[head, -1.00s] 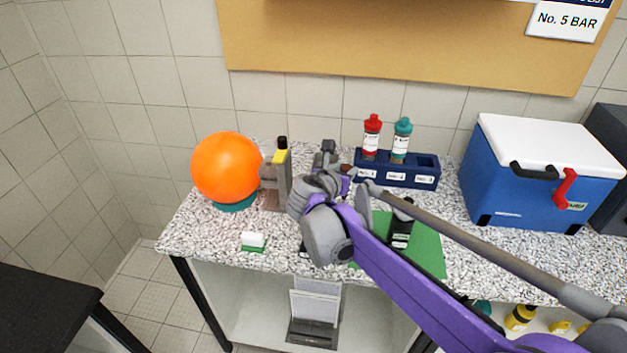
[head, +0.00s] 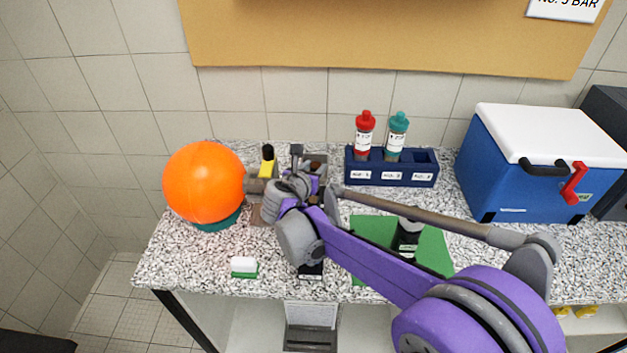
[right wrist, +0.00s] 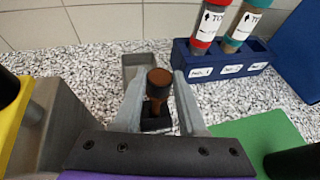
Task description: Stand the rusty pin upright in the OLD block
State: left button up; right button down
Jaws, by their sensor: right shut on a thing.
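My right gripper (right wrist: 158,105) is shut on the rusty pin (right wrist: 158,82), a brown piece with a wide round head, seen between the two grey fingers in the right wrist view. A black part shows below the pin; I cannot tell whether the pin touches it. In the head view the right gripper (head: 312,178) is over the back of the counter, mostly hidden by its own wrist. A small black block (head: 311,271) with a pale label sits at the counter's front, partly behind my arm. No OLD label is readable. My left gripper is not in view.
A grey open tray (right wrist: 141,61) lies just behind the pin. A blue rack (head: 390,176) holds red-capped and teal-capped bottles. Left are an orange ball (head: 203,182) and a yellow-topped grey device (right wrist: 40,125). A black object (head: 407,240) stands on a green mat (head: 436,255).

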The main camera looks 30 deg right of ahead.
jog(key=shift+f, duration=1.95)
jog(key=shift+f, duration=0.2)
jog(key=shift+c, duration=2.4)
grip_release()
jog(key=shift+r, duration=0.1)
jog(key=shift+w, duration=0.1)
jog(key=shift+r, duration=0.1)
jog(key=shift+s+a+r, duration=0.15)
jog(key=shift+s+a, duration=0.05)
jog(key=shift+s, duration=0.05)
jog(key=v, duration=1.1)
jog(key=shift+b, duration=0.35)
jog(key=shift+s+r, duration=0.1)
jog(key=shift+s, duration=0.05)
